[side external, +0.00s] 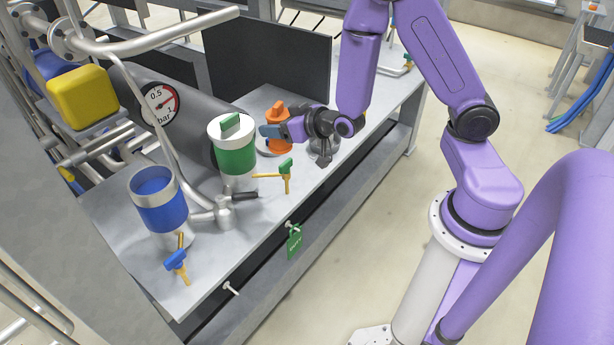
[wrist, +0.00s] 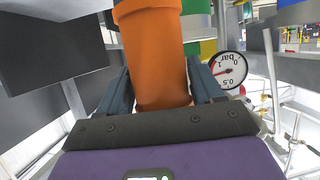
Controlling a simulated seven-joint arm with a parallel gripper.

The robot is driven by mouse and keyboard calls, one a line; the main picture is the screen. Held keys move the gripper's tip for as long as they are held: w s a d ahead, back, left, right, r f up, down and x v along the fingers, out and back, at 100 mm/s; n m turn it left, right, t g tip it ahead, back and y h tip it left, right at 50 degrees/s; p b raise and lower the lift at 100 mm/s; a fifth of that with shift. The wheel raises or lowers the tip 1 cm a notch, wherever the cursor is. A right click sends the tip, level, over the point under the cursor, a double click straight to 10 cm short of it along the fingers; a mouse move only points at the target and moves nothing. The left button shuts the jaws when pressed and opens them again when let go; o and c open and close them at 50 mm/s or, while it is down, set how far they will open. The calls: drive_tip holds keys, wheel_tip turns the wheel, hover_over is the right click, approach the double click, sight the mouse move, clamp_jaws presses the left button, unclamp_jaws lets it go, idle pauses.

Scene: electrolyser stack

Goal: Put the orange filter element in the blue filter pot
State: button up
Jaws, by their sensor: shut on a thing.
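The orange filter element (side external: 278,113) stands upright towards the back of the metal bench, to the right of the green pot. My gripper (side external: 272,131) reaches it from the right and is shut on it. In the wrist view the orange filter element (wrist: 152,50) fills the space between the two fingers of my gripper (wrist: 160,85). Its lower end is partly hidden by my gripper, and I cannot tell whether it touches the bench. The blue filter pot (side external: 160,208) stands upright at the front left of the bench, open at the top.
A green pot with a white lid (side external: 236,158) stands between my gripper and the blue pot. Pipework with a black handle (side external: 245,195), a green-handled valve (side external: 287,170) and a blue-handled valve (side external: 177,260) are nearby. A pressure gauge (side external: 160,103) and dark panel (side external: 268,65) are behind.

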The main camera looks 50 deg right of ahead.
drive_tip(key=shift+d, duration=0.1)
idle(0.3)
drive_tip(key=w+d+f+m+h, duration=0.1)
drive_tip(key=d+f, duration=0.3)
drive_tip(key=d, duration=0.3)
drive_tip(key=w+d+f+m+h, duration=0.1)
drive_tip(key=d+f+m+h, duration=0.1)
drive_tip(key=d+f, duration=0.3)
drive_tip(key=shift+d+h, duration=0.3)
drive_tip(key=shift+d, duration=0.6)
drive_tip(key=shift+f, duration=4.85)
drive_tip(key=shift+f, duration=0.25)
drive_tip(key=o, duration=1.1)
